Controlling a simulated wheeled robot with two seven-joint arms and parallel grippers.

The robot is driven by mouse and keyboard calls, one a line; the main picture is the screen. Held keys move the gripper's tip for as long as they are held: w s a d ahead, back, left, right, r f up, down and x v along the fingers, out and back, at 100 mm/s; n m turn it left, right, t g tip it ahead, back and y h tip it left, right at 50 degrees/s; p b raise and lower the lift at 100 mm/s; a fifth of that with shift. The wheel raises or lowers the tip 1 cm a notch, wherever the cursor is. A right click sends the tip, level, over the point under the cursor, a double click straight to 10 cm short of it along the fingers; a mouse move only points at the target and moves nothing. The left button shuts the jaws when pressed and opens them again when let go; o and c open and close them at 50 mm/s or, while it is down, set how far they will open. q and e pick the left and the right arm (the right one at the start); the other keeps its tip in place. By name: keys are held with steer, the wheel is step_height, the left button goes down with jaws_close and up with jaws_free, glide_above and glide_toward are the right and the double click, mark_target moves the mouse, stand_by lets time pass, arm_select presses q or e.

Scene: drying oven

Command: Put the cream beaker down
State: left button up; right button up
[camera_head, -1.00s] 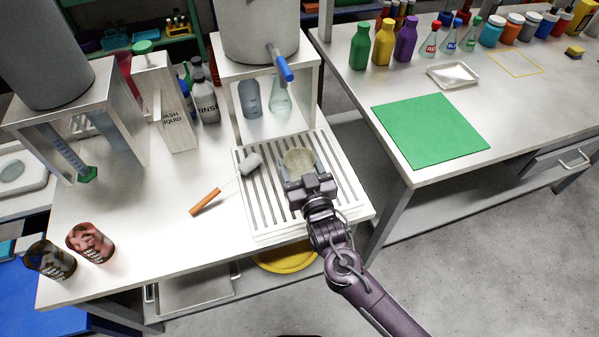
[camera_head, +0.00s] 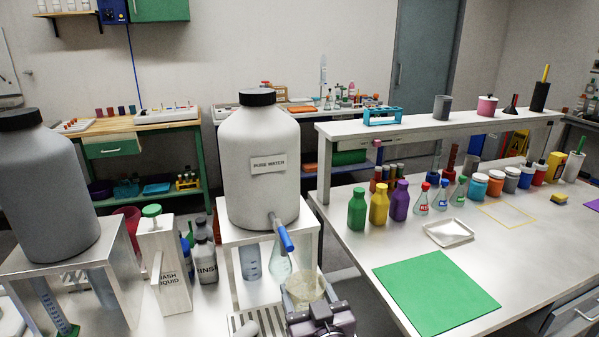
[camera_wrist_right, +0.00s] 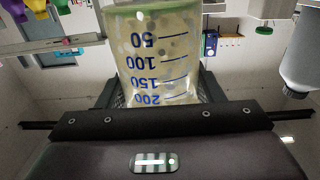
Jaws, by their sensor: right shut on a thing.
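The cream beaker (camera_head: 305,287) is at the bottom middle of the head view, in front of the pure water stand. My right gripper (camera_head: 304,303) is shut on it, with the fingers at its sides. In the right wrist view the beaker (camera_wrist_right: 160,55) is see-through, speckled cream, with dark blue volume marks, between the fingers. Its base is hidden in the head view, so I cannot tell whether it touches the slatted rack (camera_head: 240,322). My left gripper is out of view.
The pure water tank (camera_head: 262,185) with a blue-handled tap (camera_head: 284,234) stands just behind the beaker. A flask (camera_head: 279,265) stands under it. On the right bench are a bare green mat (camera_head: 435,290), a white tray (camera_head: 448,233), and a yellow outlined square (camera_head: 505,214).

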steer(key=s+d+f+m+h, duration=0.1)
steer(key=s+d+f+h, duration=0.1)
steer(key=s+d, duration=0.5)
steer(key=s+d+f+m+h, duration=0.2)
steer(key=s+d+f+h, duration=0.1)
steer(key=s+d, duration=0.5)
steer(key=shift+d+f+t, duration=0.4)
steer(key=shift+d+f, duration=0.1)
steer(key=shift+d, duration=1)
